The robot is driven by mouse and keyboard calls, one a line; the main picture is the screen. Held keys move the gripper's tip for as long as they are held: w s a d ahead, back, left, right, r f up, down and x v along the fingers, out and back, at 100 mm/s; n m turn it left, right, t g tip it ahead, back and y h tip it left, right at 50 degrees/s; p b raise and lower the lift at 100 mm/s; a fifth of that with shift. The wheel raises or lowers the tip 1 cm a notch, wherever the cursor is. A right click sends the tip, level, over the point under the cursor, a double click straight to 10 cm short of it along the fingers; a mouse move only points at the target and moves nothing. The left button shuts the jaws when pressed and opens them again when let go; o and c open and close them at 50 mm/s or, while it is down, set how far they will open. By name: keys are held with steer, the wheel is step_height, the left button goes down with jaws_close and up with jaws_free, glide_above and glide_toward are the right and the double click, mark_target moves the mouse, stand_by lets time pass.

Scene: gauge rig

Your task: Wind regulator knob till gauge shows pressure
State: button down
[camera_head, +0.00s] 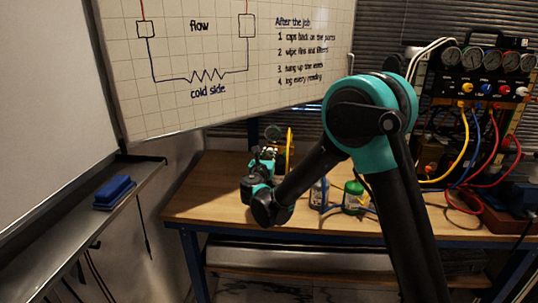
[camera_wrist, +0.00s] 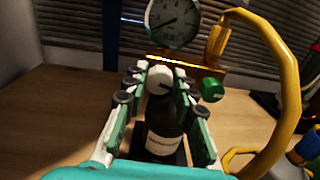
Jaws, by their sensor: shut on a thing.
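The round white-faced pressure gauge (camera_wrist: 173,22) stands at the top of the wrist view, above a brass body (camera_wrist: 180,68). Its dark needle slants, but the scale is too small to read. Below it, the pale round regulator knob (camera_wrist: 160,79) faces me with a dark mark on its face. My gripper (camera_wrist: 160,86) is shut on this knob, with a green-and-white finger on each side. In the head view my gripper (camera_head: 262,163) is at the rig on the bench, where the gauge (camera_head: 273,132) looks small and the knob is hidden.
A green knob (camera_wrist: 212,88) sits close to the right finger. A yellow hose (camera_wrist: 284,70) loops around the right side. A dark labelled bottle (camera_wrist: 165,138) stands below the knob.

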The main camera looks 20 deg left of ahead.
steer(key=shift+m, duration=0.6)
steer(key=c, duration=1.2)
jaws_free()
steer(key=shift+s, duration=0.1)
steer(key=s+d, duration=0.1)
steer(key=s, duration=1)
steer(key=shift+s+d, duration=0.35)
